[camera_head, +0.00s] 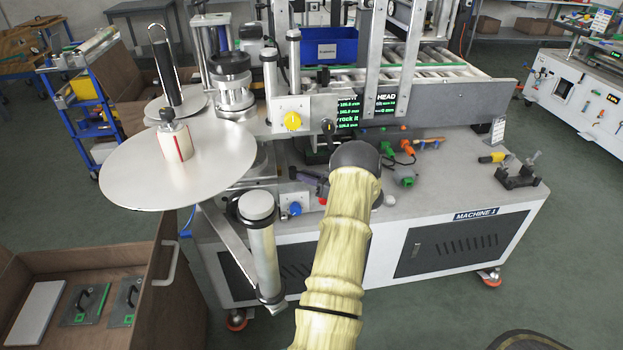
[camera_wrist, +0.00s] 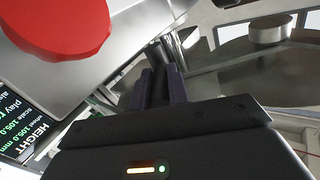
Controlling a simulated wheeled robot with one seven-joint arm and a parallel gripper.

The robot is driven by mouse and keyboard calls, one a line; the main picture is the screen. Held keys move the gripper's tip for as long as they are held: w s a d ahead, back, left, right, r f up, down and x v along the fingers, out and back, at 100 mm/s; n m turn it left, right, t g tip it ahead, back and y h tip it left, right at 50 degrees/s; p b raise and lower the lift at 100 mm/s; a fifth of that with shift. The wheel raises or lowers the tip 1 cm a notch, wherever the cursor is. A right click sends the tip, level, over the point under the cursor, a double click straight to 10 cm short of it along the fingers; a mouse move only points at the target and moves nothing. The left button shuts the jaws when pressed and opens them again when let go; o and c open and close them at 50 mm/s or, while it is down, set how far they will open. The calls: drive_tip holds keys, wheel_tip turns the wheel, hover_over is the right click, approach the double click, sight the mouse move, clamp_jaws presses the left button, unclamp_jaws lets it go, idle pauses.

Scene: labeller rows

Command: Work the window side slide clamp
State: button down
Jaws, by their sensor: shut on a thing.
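My gripper shows in the wrist view (camera_wrist: 163,88), with its two dark fingers closed on a dark, narrow handle (camera_wrist: 165,48). This handle looks like the slide clamp's lever, but I cannot tell which side's clamp it is. In the head view my arm, in a pale sleeve with a dark wrist, reaches to the front of the labelling machine (camera_head: 440,185). A black lever (camera_head: 328,127) shows on the machine front just above my wrist.
A large red knob (camera_wrist: 60,22) is close beside my gripper in the wrist view, with a HEIGHT display (camera_wrist: 28,125) below it. Loose tools and a black stand (camera_head: 517,178) lie on the right deck.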

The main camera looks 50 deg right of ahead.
idle(0.4)
drive_tip(key=c, duration=1.3)
unclamp_jaws()
drive_tip(key=shift+c, duration=0.2)
drive_tip(key=v, duration=1.7)
drive_tip(key=shift+s+d, duration=0.15)
